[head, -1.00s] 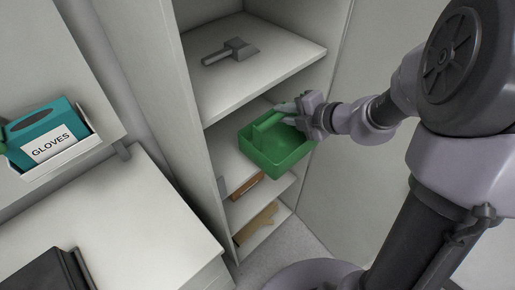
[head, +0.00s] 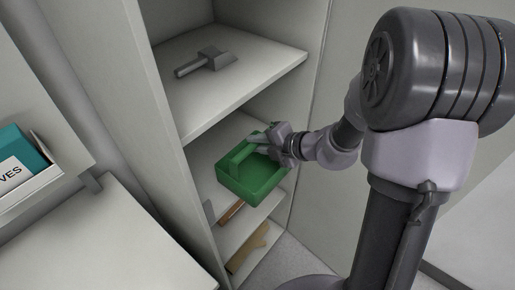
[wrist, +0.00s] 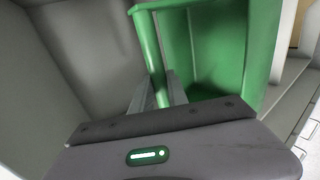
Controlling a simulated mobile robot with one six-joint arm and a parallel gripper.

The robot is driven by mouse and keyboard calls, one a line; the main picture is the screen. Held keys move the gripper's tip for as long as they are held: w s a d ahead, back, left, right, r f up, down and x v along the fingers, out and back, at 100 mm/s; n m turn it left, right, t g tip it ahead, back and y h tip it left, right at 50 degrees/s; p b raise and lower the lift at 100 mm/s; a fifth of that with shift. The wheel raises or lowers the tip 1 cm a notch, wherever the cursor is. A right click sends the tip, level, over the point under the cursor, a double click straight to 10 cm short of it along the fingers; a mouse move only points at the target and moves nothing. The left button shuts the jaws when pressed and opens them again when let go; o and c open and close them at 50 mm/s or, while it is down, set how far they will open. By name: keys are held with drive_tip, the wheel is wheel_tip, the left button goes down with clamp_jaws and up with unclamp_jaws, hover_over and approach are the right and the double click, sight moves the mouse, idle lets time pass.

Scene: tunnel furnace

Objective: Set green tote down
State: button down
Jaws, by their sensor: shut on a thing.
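The green tote (head: 262,178) is an open box with a raised handle bar. In the head view it is at the middle shelf (head: 207,160) of the open cabinet, with its front part reaching past the shelf edge. I cannot tell whether its base touches the shelf. My gripper (head: 262,143) comes from the right and is shut on the tote's handle. In the wrist view the fingers (wrist: 158,92) close around the green handle bar, and the tote's wall (wrist: 235,45) fills the upper right. The tote's underside is hidden.
A grey scoop-like tool (head: 207,62) lies on the shelf above. Below are a brown-handled tool (head: 232,211) and a tan object (head: 250,247) on lower shelves. A teal glove box (head: 18,158) and a white counter (head: 90,235) are at left. The cabinet's side walls flank the tote closely.

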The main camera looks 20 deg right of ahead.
drive_tip(key=c, duration=1.3)
unclamp_jaws()
